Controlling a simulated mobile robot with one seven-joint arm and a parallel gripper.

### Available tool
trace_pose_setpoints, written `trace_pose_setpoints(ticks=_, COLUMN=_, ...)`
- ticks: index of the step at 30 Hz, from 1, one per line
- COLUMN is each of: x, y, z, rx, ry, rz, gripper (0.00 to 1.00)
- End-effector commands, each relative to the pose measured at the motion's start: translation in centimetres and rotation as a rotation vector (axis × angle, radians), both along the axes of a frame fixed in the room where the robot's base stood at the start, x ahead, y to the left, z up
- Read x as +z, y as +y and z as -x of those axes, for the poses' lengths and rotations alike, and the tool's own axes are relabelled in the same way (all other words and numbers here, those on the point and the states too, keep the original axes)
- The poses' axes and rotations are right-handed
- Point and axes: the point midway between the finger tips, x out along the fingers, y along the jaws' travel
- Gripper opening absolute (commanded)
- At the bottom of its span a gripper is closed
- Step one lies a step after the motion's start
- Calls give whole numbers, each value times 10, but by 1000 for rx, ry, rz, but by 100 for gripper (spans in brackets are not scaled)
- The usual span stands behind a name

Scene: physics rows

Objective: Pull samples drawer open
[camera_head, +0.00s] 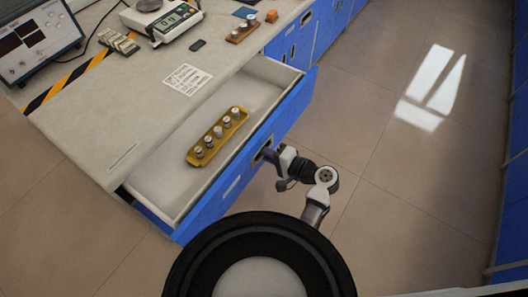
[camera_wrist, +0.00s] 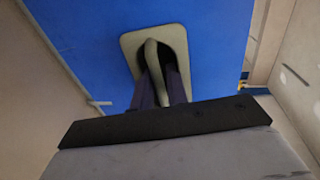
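The samples drawer (camera_head: 228,196) has a blue front and a pale interior, and it stands pulled out from the counter in the head view. A yellow tray (camera_head: 217,136) with several small capped vials lies inside it. My gripper (camera_head: 268,154) is at the drawer's front. In the wrist view, the blue drawer front (camera_wrist: 215,45) carries a beige recessed handle (camera_wrist: 152,48). The dark fingers of my gripper (camera_wrist: 160,80) reach into the recess on both sides of the handle's bar and appear closed on it. The fingertips are partly hidden in the recess.
The counter (camera_head: 95,135) holds a balance (camera_head: 170,22), a display instrument (camera_head: 38,42), a printed sheet (camera_head: 187,79) and a small brown rack (camera_head: 243,31). More blue drawers (camera_head: 303,42) run along the counter beyond. The tiled floor (camera_head: 390,165) right of the drawer is clear.

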Motion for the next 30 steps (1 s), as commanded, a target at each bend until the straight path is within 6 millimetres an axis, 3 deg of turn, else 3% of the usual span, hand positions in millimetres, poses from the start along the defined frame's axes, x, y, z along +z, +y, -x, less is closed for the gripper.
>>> trace_pose_setpoints(ticks=8, x=3, y=-18, z=12, rx=-3, ry=-1, rz=0, gripper=15)
trace_pose_setpoints(ticks=21, x=23, y=-92, z=66, rx=-4, ry=-1, rz=1, gripper=15)
trace_pose_setpoints(ticks=30, x=29, y=-109, z=80, rx=0, ry=0, rz=0, gripper=15)
